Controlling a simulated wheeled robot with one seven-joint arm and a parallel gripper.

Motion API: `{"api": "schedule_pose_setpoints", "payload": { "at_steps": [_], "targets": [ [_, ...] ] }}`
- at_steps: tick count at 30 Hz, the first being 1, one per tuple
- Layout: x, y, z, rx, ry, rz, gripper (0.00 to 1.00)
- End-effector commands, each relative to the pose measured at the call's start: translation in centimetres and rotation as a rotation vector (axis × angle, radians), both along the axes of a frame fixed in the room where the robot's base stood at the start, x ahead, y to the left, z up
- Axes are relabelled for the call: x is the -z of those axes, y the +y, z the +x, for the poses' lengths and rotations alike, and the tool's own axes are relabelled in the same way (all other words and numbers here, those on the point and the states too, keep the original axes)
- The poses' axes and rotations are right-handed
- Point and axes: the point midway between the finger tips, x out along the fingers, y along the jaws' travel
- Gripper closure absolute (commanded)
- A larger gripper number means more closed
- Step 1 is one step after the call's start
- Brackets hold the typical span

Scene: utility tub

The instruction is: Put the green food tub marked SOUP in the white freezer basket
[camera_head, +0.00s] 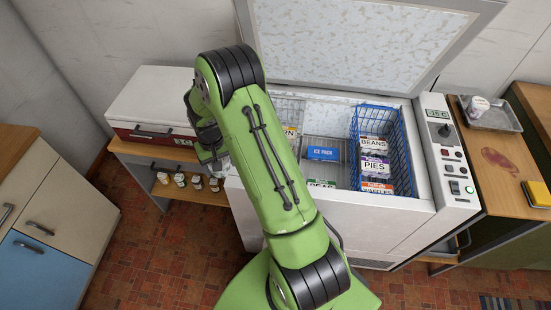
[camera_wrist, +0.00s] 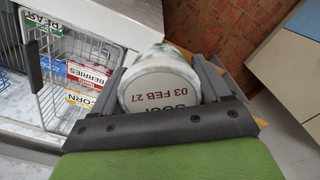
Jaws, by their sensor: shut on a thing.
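My gripper (camera_wrist: 162,80) is shut on a round tub (camera_wrist: 158,88) in the wrist view. Its pale lid faces the camera, with upside-down print reading 03 FEB 27 and a partly covered word that looks like SOUP. Little of its side shows, so I cannot tell its main colour. In the head view my gripper (camera_head: 212,156) is left of the open freezer, mostly hidden by my arm. The white wire basket (camera_head: 290,103) is in the freezer's left part, partly behind my arm. In the wrist view the basket (camera_wrist: 50,98) stands left of the tub, apart from it, holding BERRIES and CORN packs.
The freezer lid (camera_head: 350,45) is raised. A blue wire basket (camera_head: 404,140) holds BEANS, PIES and WAFFLES packs at right; a blue ice pack (camera_head: 322,153) lies between. Small jars (camera_head: 196,182) stand on a low shelf at left. A metal tray (camera_head: 497,117) is on the right counter.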

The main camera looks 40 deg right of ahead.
Motion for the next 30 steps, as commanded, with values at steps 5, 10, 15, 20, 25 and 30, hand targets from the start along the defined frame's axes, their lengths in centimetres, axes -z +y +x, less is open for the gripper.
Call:
{"api": "schedule_pose_setpoints", "payload": {
  "at_steps": [5,10,15,20,25,30],
  "targets": [
    [2.2,-4.3,0.4,0.135,-0.003,-0.003,0.69],
    [4.3,-10.6,0.0,0.332,-0.006,-0.002,0.69],
    [6.5,-16.7,-1.6,0.53,-0.006,0.001,0.69],
    [10.0,-19.2,-2.8,0.618,-0.001,0.005,0.69],
    [12.3,-19.7,-3.0,0.636,-0.003,0.004,0.69],
    [14.3,-19.8,-3.1,0.638,-0.001,0.004,0.69]
  ]
}}
